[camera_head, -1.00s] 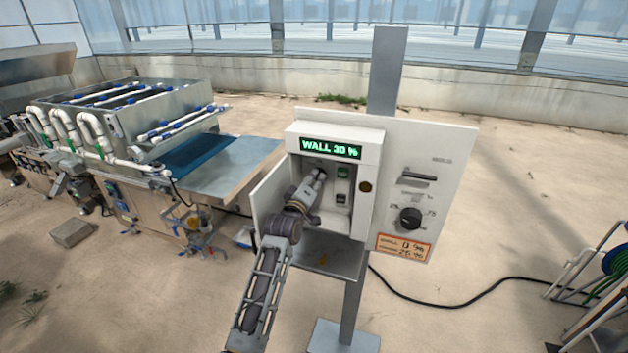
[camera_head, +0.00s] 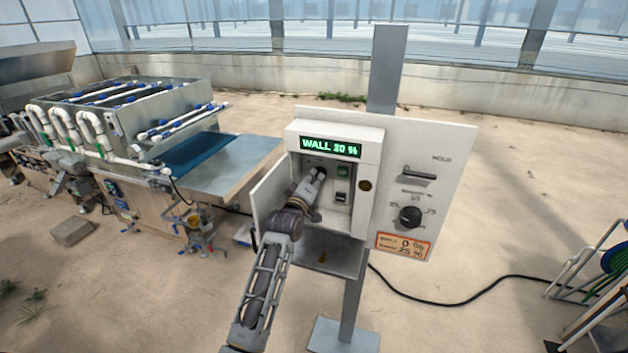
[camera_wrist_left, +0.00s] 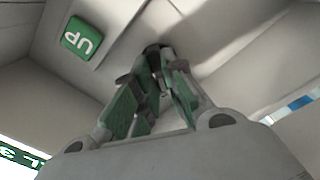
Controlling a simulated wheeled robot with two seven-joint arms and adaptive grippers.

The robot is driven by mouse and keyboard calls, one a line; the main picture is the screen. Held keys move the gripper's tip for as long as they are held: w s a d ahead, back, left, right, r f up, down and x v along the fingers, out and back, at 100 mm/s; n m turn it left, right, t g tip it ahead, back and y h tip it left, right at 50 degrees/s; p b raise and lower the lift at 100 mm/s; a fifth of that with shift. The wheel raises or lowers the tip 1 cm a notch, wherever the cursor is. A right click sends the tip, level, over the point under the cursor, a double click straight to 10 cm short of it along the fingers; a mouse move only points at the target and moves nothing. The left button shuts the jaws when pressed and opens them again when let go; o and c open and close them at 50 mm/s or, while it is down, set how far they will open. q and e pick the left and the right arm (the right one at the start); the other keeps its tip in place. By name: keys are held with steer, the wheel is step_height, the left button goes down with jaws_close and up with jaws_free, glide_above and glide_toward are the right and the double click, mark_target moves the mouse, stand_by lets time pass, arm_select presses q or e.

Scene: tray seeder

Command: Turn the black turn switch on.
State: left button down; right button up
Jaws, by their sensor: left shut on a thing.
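My left gripper (camera_head: 320,175) reaches into the open control box (camera_head: 367,150) on the post, at the upper left of its recessed panel. In the left wrist view its fingers (camera_wrist_left: 155,62) are closed on a small dark piece, the black turn switch (camera_wrist_left: 154,48), against the pale panel. The fingers cover most of the switch, so I cannot tell which way it points. In the head view it is hidden behind the gripper. My right gripper is not in view.
A green UP button (camera_wrist_left: 82,38) sits close beside the fingers. The lit display (camera_head: 331,148) reads WALL 30 %. A side panel (camera_head: 446,160) carries a black dial (camera_head: 410,217) and a lever (camera_head: 418,175). The box's open door (camera_head: 268,203) stands left of my arm.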

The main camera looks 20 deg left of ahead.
arm_select(q)
steer(key=shift+m, duration=0.5)
steer(key=m, duration=1.1)
steer(key=shift+d, duration=0.2)
steer(key=c, duration=1.5)
jaws_free()
steer(key=shift+r, duration=0.1)
steer(key=shift+s, duration=0.1)
steer(key=shift+s+a, duration=0.2)
steer(key=shift+s, duration=5.7)
